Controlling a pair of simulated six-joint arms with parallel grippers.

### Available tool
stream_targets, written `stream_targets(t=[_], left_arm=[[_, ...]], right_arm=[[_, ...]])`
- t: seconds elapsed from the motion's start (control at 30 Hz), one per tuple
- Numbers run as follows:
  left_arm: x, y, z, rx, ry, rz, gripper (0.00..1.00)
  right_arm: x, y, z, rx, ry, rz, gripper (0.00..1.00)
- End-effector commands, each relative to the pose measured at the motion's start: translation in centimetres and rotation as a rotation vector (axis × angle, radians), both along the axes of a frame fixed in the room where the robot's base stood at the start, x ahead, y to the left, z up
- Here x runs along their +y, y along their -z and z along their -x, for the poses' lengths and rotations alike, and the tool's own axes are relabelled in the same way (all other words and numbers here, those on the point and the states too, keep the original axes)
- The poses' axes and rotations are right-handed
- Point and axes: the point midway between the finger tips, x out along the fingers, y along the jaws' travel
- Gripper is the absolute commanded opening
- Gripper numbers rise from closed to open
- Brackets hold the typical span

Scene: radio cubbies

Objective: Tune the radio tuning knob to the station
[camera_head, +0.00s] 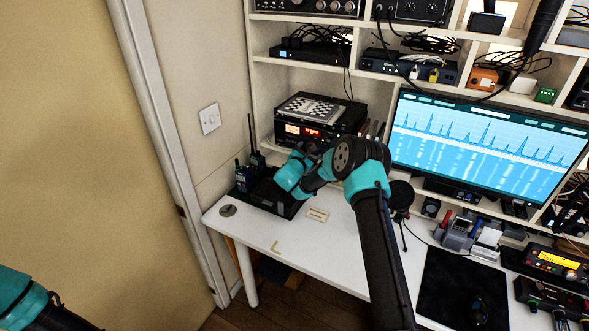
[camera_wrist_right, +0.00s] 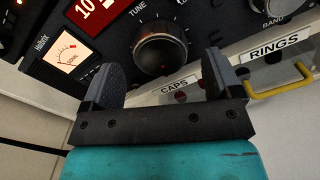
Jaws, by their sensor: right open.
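The radio (camera_head: 292,130) is a black unit with a red lit display in the left cubby above the desk. In the right wrist view its black round tuning knob (camera_wrist_right: 162,52) sits below the "TUNE" lettering. My right gripper (camera_wrist_right: 162,66) is open, with one finger on each side of the knob; I cannot tell whether either finger touches it. A lit signal meter (camera_wrist_right: 68,51) with a red needle is left of the knob, and the red display (camera_wrist_right: 88,14) is partly cut off. In the head view my right arm hides the knob. My left gripper is out of view.
Handheld radios (camera_head: 246,172) with antennas stand on the desk's left end. Drawers labelled "CAPS" (camera_wrist_right: 176,84) and "RINGS" (camera_wrist_right: 275,48), one with a yellow handle, lie beside the knob. The front desk (camera_head: 322,245) is mostly clear.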

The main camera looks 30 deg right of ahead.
Motion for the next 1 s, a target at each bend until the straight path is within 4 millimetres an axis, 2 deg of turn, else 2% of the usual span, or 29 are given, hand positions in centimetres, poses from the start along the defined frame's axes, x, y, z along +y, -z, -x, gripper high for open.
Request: stream_targets(t=[0.7,0.8,1.0], left_arm=[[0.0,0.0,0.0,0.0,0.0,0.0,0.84],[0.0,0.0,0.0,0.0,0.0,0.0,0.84],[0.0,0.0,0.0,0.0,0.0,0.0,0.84]], right_arm=[[10.8,0.0,7.6,0.002,-0.003,-0.001,0.85],[11.9,0.0,8.4,0.0,-0.002,0.0,0.85],[12.7,0.0,9.0,-0.001,0.0,-0.001,0.85]])
